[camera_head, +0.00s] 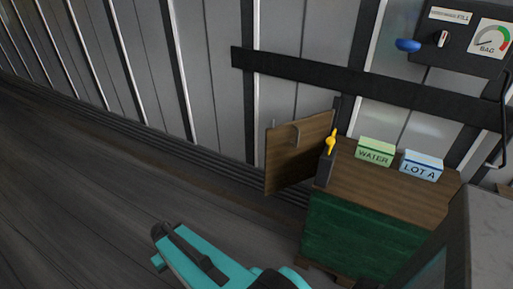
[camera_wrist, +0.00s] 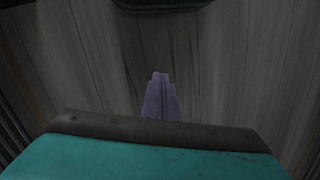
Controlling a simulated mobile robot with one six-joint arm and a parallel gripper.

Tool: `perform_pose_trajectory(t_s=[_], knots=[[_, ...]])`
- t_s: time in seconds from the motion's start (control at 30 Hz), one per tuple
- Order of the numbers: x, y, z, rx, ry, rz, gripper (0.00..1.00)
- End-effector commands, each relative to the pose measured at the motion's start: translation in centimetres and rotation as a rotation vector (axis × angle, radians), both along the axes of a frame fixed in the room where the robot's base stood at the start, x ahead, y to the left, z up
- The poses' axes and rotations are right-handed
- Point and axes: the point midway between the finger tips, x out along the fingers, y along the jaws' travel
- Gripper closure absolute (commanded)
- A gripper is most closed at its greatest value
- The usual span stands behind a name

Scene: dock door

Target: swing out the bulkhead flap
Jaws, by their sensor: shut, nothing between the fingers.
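The bulkhead flap (camera_head: 290,160) is a brown wooden panel with a small grey bar handle (camera_head: 295,131) near its top edge. In the head view it stands at an angle to the ribbed wall, its right side by a dark post with a yellow lever (camera_head: 331,142). I cannot tell whether the lever touches the flap. My gripper (camera_wrist: 160,76) shows in the wrist view as purple fingers closed together, empty, over bare floor boards. The flap is not seen in the wrist view, and my fingertips are not seen in the head view.
Right of the flap is a green crate (camera_head: 355,240) with a wooden top carrying a WATER block (camera_head: 375,152) and a LOT A block (camera_head: 421,166). A dark control panel (camera_head: 465,38) hangs above, with a blue knob (camera_head: 408,45). The floor left of the flap is clear.

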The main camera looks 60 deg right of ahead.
Motion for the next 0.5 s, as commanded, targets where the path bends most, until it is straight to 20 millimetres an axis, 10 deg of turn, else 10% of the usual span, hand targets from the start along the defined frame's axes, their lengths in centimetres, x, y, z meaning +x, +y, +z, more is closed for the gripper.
perform_pose_trajectory(t_s=[0.5], knots=[[-12.1,7.2,2.3,-0.022,0.282,0.183,1.0]])
